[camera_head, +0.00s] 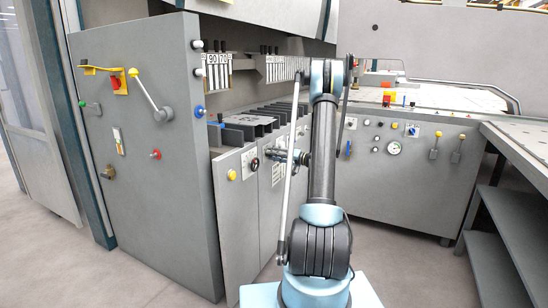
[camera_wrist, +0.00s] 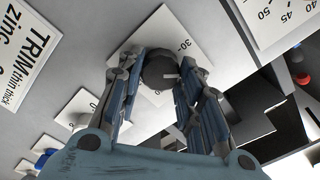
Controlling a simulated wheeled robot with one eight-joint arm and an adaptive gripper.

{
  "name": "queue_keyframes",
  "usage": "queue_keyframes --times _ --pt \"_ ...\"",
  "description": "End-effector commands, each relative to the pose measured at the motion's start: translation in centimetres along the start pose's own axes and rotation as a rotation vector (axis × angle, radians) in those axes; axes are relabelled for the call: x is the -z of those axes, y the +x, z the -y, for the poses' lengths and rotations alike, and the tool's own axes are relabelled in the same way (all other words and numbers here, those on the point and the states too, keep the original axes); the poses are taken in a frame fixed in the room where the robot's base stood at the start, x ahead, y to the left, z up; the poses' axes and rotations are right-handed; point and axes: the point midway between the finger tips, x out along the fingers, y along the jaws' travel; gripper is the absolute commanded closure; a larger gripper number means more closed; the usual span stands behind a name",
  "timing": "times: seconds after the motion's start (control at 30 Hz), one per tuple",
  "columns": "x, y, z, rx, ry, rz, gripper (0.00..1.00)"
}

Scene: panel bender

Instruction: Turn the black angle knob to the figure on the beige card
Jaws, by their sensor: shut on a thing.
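The black knob (camera_wrist: 160,71) is round with a pale pointer mark. It sits on a white dial plate (camera_wrist: 181,29) whose visible figure is 30; the fingers hide other parts of this scale. My gripper (camera_wrist: 163,80) has its fingers on both sides of the knob and is shut on it. In the head view my gripper (camera_head: 300,157) reaches the grey front panel, and the knob cannot be made out there. A pale card (camera_wrist: 24,48) at the upper left of the wrist view reads TRIM, thin, thick and zinc. I cannot tell whether it is the beige card.
A smaller plate (camera_wrist: 83,106) marked 0 is at left. In the head view a black handwheel (camera_head: 255,164) and yellow button (camera_head: 231,175) sit left of my gripper.

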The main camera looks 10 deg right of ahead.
Motion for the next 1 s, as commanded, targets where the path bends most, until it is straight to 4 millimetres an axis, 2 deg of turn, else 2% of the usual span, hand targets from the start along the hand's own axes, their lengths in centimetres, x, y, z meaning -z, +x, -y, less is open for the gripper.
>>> queue_keyframes --times 0.6,1.0 --pt "0.13 0.01 -0.42 -0.002 0.569 -0.004 0.90" --pt "0.07 -0.01 -0.56 -0.003 0.805 -0.005 0.90"
